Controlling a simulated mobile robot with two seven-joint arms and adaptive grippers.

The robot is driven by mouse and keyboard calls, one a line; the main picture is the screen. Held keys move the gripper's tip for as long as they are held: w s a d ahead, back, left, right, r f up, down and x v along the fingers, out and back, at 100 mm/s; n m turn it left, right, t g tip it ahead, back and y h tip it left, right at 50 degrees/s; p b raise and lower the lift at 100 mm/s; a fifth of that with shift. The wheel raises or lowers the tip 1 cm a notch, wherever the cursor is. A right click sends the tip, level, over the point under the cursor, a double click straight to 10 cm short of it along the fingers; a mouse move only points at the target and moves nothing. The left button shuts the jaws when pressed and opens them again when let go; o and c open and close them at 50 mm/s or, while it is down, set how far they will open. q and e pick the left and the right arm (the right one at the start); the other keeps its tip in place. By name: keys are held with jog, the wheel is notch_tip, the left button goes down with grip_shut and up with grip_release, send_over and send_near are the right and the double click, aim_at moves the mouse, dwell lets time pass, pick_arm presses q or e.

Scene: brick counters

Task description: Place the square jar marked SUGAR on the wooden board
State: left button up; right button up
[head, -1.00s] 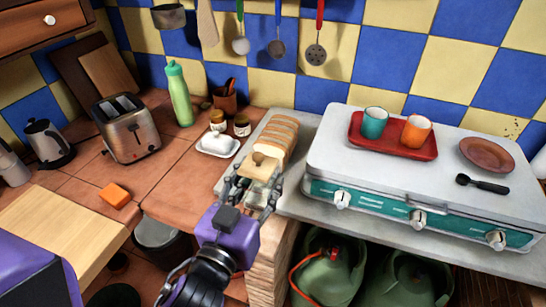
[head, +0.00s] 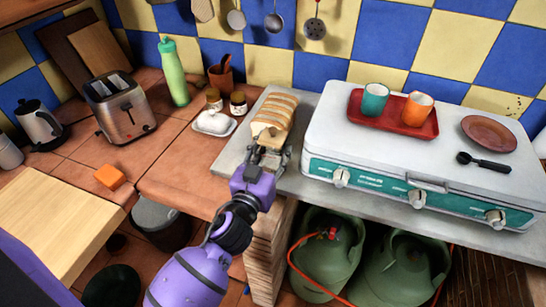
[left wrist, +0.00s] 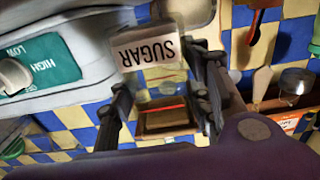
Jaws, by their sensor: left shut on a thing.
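The square jar marked SUGAR (left wrist: 150,60) is between the fingers of my left gripper (left wrist: 160,105) in the left wrist view. Its label reads upside down there, and its brown wooden lid (left wrist: 165,120) is nearer the camera. In the head view my left gripper (head: 268,155) is shut on the jar in front of the bread loaf (head: 273,118). The gripper hides most of the jar there, so I cannot tell if it touches the counter. A light wooden board (head: 60,228) lies flat at the left front. My right gripper is not in view.
A white stove (head: 330,145) with a red tray (head: 390,125) stands right of the gripper. A butter dish (head: 213,123), two small jars, a toaster (head: 118,107) and an orange block (head: 110,177) are to the left. Tiled counter (head: 175,170) between them is clear.

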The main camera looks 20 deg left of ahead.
pick_arm(q)
jog(key=shift+f+b, duration=0.3)
jog(key=shift+f, duration=1)
jog(key=o, duration=1.5)
jog(key=shift+s, duration=0.1)
jog(key=shift+c, duration=0.2)
